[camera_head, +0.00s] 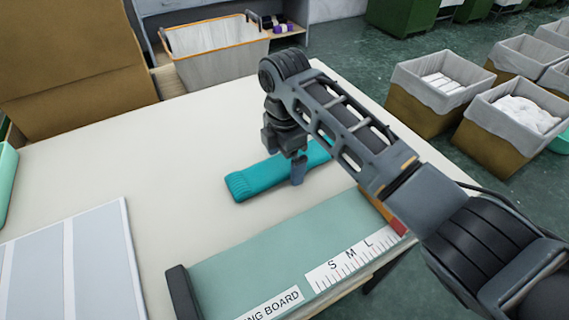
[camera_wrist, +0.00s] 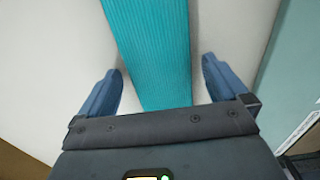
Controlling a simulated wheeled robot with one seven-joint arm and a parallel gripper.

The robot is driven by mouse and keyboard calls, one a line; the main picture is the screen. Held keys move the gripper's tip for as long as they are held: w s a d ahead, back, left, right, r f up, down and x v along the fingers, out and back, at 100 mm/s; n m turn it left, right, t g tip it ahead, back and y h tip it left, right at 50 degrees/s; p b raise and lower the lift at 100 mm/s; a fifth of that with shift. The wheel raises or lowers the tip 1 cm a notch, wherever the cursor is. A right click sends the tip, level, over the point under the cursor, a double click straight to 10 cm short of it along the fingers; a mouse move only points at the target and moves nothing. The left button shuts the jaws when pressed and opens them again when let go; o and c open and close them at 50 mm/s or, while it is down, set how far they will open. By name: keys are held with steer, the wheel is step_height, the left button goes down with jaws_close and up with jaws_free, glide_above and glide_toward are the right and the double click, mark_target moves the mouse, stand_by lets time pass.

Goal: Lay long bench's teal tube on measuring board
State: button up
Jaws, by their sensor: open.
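The teal tube (camera_head: 252,181) is a flat ribbed knit piece lying on the pale bench top, partly hidden behind my gripper in the head view. My gripper (camera_head: 298,172) is over the tube. In the wrist view the tube (camera_wrist: 152,50) runs up between the two blue fingers of my gripper (camera_wrist: 162,82), which are open, with a gap on each side of it. The measuring board (camera_head: 270,245) is green with a white scale marked S, M, L. It lies on the bench nearer the camera than the tube, and its edge (camera_wrist: 295,80) shows at the right of the wrist view.
A dark raised end piece (camera_head: 183,293) stands at the board's left end. A grey-blue striped panel (camera_head: 98,255) lies at the bench's left. A lined basket (camera_head: 215,52) stands beyond the far edge. Lined bins (camera_head: 440,112) stand on the floor at right. The bench's (camera_head: 150,150) middle left is clear.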

steer(key=shift+c, duration=0.3)
steer(key=c, duration=1)
steer(key=shift+r, duration=0.1)
